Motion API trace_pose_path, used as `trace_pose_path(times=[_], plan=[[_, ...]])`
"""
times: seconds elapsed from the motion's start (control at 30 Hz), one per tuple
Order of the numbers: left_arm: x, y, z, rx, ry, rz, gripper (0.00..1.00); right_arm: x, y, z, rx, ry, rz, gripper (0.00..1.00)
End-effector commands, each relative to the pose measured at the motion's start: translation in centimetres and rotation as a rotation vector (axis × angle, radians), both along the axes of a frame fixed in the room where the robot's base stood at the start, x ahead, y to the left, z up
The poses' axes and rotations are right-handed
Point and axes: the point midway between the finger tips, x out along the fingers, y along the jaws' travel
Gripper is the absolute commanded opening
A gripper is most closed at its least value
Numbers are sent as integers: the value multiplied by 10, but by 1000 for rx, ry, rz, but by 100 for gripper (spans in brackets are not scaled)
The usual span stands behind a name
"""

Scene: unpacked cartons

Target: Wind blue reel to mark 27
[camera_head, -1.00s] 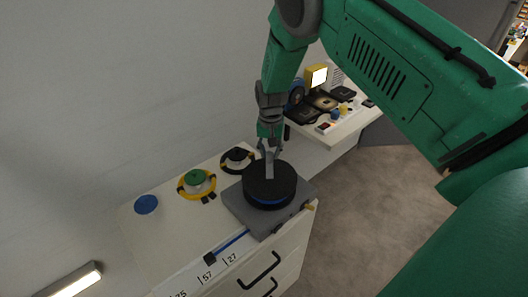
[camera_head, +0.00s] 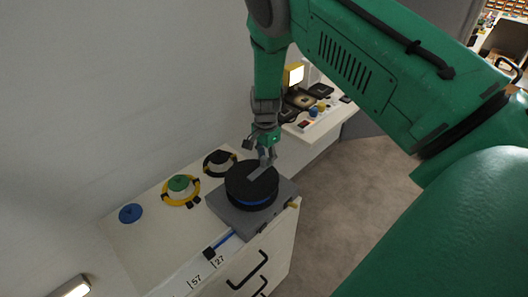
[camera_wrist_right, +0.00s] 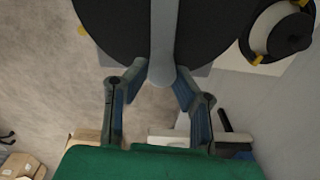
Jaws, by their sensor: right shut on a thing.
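The reel is a black drum (camera_head: 240,181) with a blue band (camera_head: 252,203) around its lower side, on a grey base plate (camera_head: 226,214). A grey crank bar (camera_head: 262,172) lies across its top. My right gripper (camera_head: 264,156) is shut on the outer end of this bar, at the reel's far right side. In the wrist view the fingers (camera_wrist_right: 160,72) stand either side of the bar's rounded end (camera_wrist_right: 163,68). A blue strap (camera_head: 224,240) runs from the reel to a black marker (camera_head: 209,253), roughly level with the label 27 (camera_head: 218,262). My left gripper is not in view.
A bench with small devices (camera_head: 316,108) lies beyond. The floor at right is clear.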

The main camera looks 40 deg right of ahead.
Motion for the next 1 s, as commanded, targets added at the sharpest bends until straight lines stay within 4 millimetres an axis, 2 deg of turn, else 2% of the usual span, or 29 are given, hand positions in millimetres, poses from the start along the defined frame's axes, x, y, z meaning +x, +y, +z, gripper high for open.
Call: trace_pose_path(times=[0.03,0.67,0.7,0.73,1.0], plan=[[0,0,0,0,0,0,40,-7,9,-6,16,18,-11,0],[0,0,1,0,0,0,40,-9,9,-6,15,17,-57,0],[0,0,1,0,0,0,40,-9,9,-6,15,18,-57,32],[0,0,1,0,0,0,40,-9,10,-7,15,18,-57,42],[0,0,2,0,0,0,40,-7,3,-4,12,6,-58,42]])
